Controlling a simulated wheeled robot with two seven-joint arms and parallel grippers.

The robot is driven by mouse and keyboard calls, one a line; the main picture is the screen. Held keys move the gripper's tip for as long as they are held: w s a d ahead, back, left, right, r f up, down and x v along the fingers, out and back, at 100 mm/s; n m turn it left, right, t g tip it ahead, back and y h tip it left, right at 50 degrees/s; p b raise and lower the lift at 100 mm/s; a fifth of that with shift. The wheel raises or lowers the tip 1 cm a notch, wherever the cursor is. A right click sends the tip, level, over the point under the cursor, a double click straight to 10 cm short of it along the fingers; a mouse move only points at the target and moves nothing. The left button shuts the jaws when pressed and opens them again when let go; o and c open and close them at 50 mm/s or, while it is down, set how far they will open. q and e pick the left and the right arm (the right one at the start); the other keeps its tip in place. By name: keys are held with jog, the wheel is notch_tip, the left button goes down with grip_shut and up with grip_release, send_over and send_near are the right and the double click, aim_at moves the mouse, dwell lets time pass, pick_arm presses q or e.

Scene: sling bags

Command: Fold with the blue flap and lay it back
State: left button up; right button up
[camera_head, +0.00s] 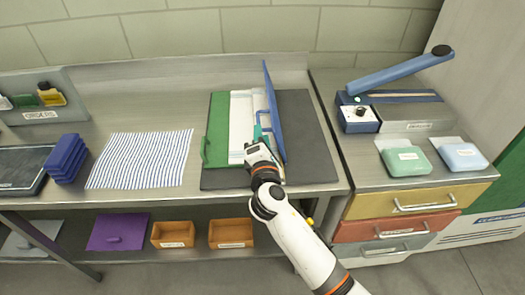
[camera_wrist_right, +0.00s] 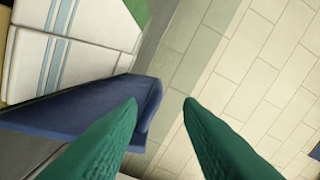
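The blue flap (camera_head: 273,112) stands nearly upright on the right part of the folding board, with a blue handle on its face. It also shows in the wrist view (camera_wrist_right: 60,112), behind the left finger. A white cloth with blue stripes (camera_wrist_right: 60,45) lies on the board and shows as a pale panel (camera_head: 243,120) in the head view. The green flap (camera_head: 217,130) lies flat on the left. My right gripper (camera_head: 259,130) is at the flap's left face; its teal fingers (camera_wrist_right: 160,100) are apart. Whether they touch the flap I cannot tell. My left gripper is out of view.
The board rests on a dark mat (camera_head: 305,140). A striped cloth (camera_head: 140,160) lies flat to its left, beside a stack of blue items (camera_head: 66,158). A blue-armed device (camera_head: 400,100) and two wrapped packs (camera_head: 405,160) stand on the right counter.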

jog(key=s, duration=0.6)
jog(key=shift+r+b, duration=0.1)
jog(key=shift+b, duration=0.2)
jog(key=shift+w, duration=0.1)
